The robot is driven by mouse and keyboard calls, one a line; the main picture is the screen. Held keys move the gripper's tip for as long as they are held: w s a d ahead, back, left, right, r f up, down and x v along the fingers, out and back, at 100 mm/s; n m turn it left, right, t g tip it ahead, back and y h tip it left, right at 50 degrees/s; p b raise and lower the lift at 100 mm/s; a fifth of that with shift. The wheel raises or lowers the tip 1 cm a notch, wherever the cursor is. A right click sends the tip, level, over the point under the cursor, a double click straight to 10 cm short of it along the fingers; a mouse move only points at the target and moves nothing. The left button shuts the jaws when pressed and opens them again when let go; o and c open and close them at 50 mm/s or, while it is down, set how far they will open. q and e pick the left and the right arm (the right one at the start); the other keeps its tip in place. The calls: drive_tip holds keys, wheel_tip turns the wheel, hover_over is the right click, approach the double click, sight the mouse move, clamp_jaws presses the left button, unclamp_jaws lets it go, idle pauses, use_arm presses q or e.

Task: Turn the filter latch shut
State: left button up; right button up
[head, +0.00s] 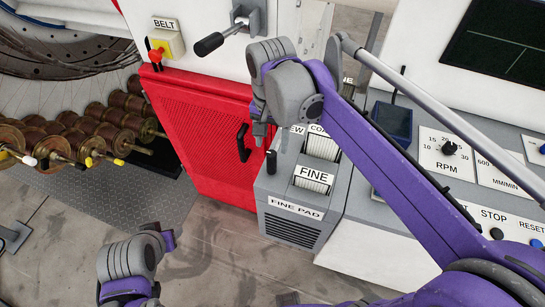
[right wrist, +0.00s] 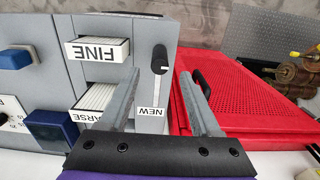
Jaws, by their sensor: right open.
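The filter latch is a black handle (head: 271,162) on the corner of the grey filter cabinet (head: 285,205), beside the FINE filter (head: 313,179). In the right wrist view the latch (right wrist: 159,60) is beyond and between my fingertips, with a pale mark at one end. My right gripper (head: 263,132) is open and empty, just above the latch in the head view. Its two grey fingers (right wrist: 160,98) are spread apart in the right wrist view, with no visible contact.
A red perforated door (head: 205,130) with a black handle stands left of the cabinet. A COARSE filter (head: 322,146) sits behind the FINE one. A control panel (head: 450,155) is at right. Brown spools (head: 60,140) are at left. The floor in front is clear.

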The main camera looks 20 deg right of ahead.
sight(272, 162)
wheel_tip(272, 162, down, 9)
drive_tip(key=shift+f, duration=0.1)
idle(0.3)
clamp_jaws()
idle(1.3)
